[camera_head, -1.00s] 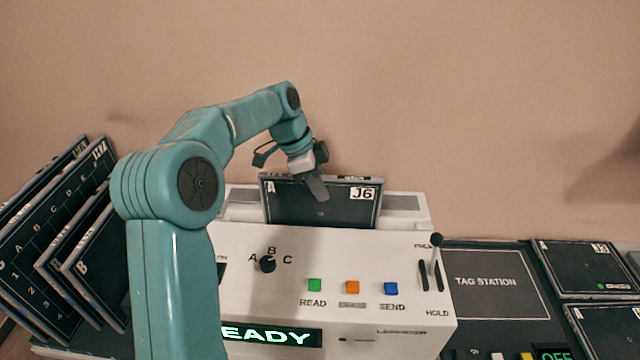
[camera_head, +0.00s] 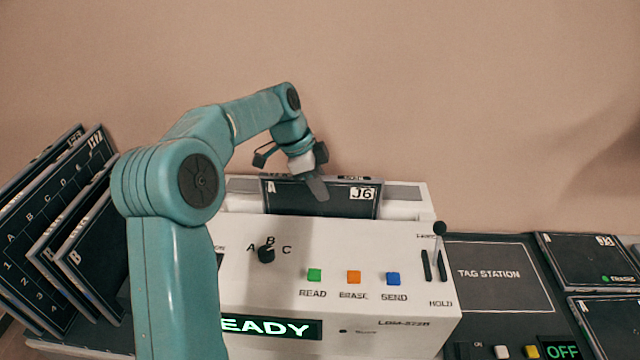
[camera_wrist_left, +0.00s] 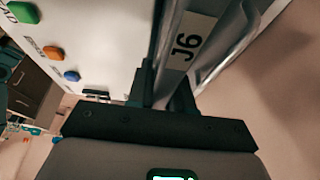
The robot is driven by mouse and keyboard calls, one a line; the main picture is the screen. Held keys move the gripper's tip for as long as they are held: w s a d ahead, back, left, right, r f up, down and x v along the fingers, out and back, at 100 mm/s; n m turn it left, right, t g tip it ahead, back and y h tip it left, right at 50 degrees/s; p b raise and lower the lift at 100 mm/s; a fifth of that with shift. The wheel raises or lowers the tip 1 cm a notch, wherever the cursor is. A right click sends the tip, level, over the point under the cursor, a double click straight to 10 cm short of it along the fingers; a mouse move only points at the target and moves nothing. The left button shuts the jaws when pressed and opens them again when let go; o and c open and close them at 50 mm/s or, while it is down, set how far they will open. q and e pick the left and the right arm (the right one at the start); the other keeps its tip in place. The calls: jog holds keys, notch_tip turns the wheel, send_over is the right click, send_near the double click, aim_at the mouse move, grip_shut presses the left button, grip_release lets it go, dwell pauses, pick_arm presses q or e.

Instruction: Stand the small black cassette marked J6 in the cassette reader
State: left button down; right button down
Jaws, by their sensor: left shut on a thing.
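The small black cassette (camera_head: 338,199) marked J6 stands upright in the slot at the top of the white cassette reader (camera_head: 400,240). Its lower part is hidden behind the reader's front edge. My left gripper (camera_head: 316,184) is shut on the cassette's top edge. In the left wrist view the J6 label (camera_wrist_left: 187,45) shows beside the fingers (camera_wrist_left: 160,92). The reader's display (camera_head: 270,328) reads READY, its left end hidden by my arm. My right gripper is not in view.
Several larger dark cassettes lean in a rack (camera_head: 60,230) at the left. The tag station (camera_head: 495,280) lies right of the reader, with flat dark cassettes (camera_head: 590,262) beyond it. A lever (camera_head: 439,245) rises at the reader's right. Bare wall stands behind.

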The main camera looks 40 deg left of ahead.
pick_arm(q)
jog(key=c, duration=0.9)
grip_release()
jog(key=shift+c, duration=0.2)
jog(key=p+v, duration=0.3)
jog(key=v, duration=1.3)
jog(key=shift+r, duration=0.25)
notch_tip(320, 180, up, 6)
jog(key=p, duration=0.6)
jog(key=shift+p, duration=0.35)
